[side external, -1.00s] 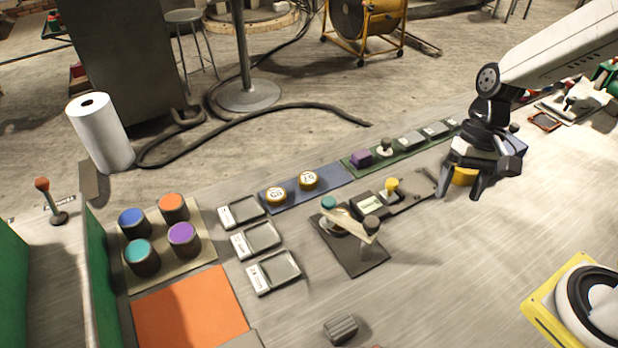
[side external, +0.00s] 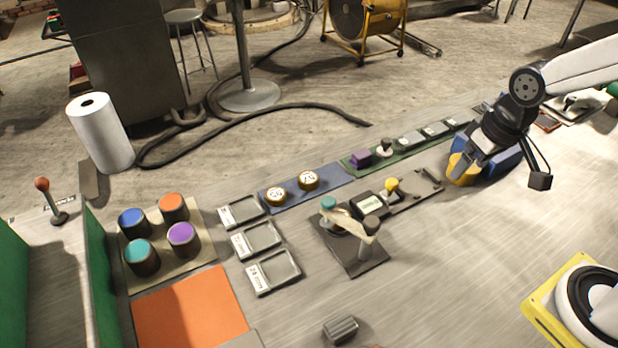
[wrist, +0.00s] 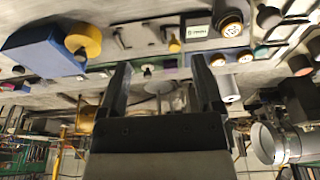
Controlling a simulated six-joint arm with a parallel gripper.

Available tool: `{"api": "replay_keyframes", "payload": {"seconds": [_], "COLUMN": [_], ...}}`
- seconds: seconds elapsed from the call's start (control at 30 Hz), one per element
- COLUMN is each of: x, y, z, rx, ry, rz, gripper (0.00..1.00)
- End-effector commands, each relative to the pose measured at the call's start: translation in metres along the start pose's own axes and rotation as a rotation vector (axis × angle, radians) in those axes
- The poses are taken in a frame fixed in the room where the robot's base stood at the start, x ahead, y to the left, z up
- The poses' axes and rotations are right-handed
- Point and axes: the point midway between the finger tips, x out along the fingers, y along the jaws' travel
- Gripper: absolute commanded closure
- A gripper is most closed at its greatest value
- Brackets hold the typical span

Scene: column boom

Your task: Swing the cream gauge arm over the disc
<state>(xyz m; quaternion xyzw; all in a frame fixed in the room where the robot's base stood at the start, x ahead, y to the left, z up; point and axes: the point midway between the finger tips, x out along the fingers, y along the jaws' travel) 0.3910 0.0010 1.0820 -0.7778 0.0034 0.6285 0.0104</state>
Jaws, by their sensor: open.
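The cream gauge arm (side external: 351,223) lies across a dark base plate (side external: 366,262) in the side view. My gripper (side external: 474,150) is well to the right of the gauge, tilted, close to a yellow cylinder by a blue block. In the wrist view its two fingers (wrist: 160,68) are apart with nothing held between them.
The yellow cylinder (side external: 462,170) and blue block (side external: 500,160) stand near my gripper. A yellow-knobbed plate (side external: 416,193) lies between there and the gauge. Grey trays (side external: 273,270) and coloured cups (side external: 182,238) are left. Bench in front of the plate is fairly clear.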

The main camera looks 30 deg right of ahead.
Motion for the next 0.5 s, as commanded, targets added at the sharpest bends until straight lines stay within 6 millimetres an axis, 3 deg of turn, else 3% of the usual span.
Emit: {"api": "replay_keyframes", "payload": {"seconds": [0.17,0.27,0.43,0.5], "x": [0.000,0.000,0.001,0.002], "y": [0.000,0.000,-0.007,-0.014], "z": [0.000,0.000,-0.007,-0.012], "rx": [-0.001,-0.003,-0.070,-0.137], "ry": [0.000,-0.001,-0.011,-0.022], "rz": [0.000,0.000,0.000,-0.001], "gripper": [0.16,0.42,0.96,1.00]}}
